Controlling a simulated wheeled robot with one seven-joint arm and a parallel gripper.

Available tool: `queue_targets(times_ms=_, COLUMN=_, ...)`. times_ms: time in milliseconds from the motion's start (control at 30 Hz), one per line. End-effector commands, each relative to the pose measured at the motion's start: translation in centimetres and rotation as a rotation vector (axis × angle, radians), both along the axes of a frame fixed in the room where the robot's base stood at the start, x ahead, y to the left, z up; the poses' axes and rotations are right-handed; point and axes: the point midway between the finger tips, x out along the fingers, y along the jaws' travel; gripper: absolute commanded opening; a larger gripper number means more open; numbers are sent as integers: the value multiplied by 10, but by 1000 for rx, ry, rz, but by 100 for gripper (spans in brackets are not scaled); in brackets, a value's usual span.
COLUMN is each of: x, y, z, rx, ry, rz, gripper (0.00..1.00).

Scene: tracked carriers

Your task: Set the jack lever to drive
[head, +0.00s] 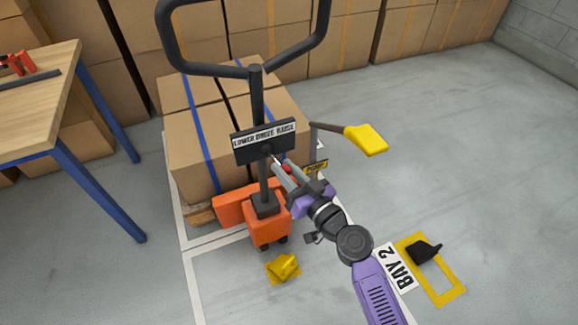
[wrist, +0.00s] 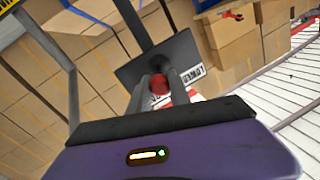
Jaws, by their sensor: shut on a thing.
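The orange pallet jack (head: 267,222) stands in front of a loaded pallet, with a black loop handle (head: 257,92) rising above it. On its post is a dark plate (head: 252,152) with a white label reading LOWER DRIVE RAISE. The small jack lever's red knob (head: 288,168) is at the plate's lower right; it also shows in the wrist view (wrist: 158,84). My gripper (head: 283,171) is shut on this knob, with one finger on each side of it. The fingers cover most of the lever, so I cannot tell which marking it stands at.
A yellow pump pedal (head: 367,140) on a dark bar sticks out right of the jack. A yellow block (head: 283,267) lies on the floor in front. A wooden table (head: 40,100) stands left. A black chock (head: 424,251) sits by the BAY 2 sign (head: 396,268). The right floor is clear.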

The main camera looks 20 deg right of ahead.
Motion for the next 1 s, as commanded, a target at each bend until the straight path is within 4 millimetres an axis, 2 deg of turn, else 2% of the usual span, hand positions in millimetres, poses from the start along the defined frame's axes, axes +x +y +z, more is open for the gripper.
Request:
queue_targets(times_ms=600, x=-2, y=14, z=1, rx=-1, ry=1, rz=-141, gripper=0)
queue_targets(times_ms=1000, x=-2, y=14, z=1, rx=0, ry=1, rz=-189, gripper=0)
